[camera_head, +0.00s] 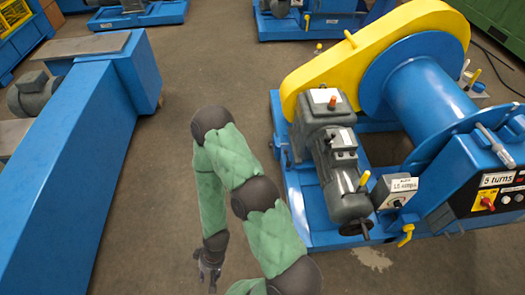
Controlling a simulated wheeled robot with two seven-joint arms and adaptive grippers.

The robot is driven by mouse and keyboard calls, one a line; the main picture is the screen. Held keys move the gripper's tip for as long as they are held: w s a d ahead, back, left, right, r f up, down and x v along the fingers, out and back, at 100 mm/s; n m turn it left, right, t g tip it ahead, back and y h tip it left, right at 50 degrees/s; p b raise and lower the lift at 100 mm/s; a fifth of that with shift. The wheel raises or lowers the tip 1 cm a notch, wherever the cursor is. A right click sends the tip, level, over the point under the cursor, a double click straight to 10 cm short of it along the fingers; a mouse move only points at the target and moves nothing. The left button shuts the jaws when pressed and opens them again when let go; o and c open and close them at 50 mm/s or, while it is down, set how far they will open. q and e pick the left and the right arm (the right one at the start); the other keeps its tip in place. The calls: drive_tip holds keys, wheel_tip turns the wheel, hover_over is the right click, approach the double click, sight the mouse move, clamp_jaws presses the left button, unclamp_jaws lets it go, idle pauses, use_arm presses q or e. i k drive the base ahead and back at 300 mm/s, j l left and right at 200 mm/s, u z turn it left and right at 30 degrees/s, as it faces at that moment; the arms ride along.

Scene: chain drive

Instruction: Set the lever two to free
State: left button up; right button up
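Several levers show on the blue winch machine (425,90) at the right. A yellow-handled lever (364,179) stands up by the grey motor (343,175). Another yellow handle (406,236) sits low at the front of the frame. A grey lever (494,146) lies slanted on the blue control box at the far right. I cannot tell which one is lever two; no such label is legible. My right gripper (208,276) hangs low over the floor, left of the machine and apart from every lever. Its fingers are too small and dark to judge. My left gripper is out of view.
The yellow chain guard (375,45) arches over the machine. A control panel with a "5 turns" label (496,179) and a red switch (487,203) is at the right. A long blue machine (75,170) stands at the left. Brown floor (205,60) lies clear between them.

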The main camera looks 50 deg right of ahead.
sight(288, 163)
drive_tip(key=i+j+z, duration=0.35)
drive_tip(key=i+z, duration=0.15)
drive_tip(key=i, duration=0.25)
drive_tip(key=i+l+z, duration=0.2)
drive_tip(key=i+z, duration=0.65)
drive_tip(key=i+j+z, duration=0.2)
drive_tip(key=i+z, duration=0.25)
drive_tip(key=i, duration=0.15)
drive_tip(key=i+z, duration=0.35)
drive_tip(key=i+j+z, duration=0.25)
drive_tip(key=i+z, duration=0.15)
drive_tip(key=i+j+z, duration=0.35)
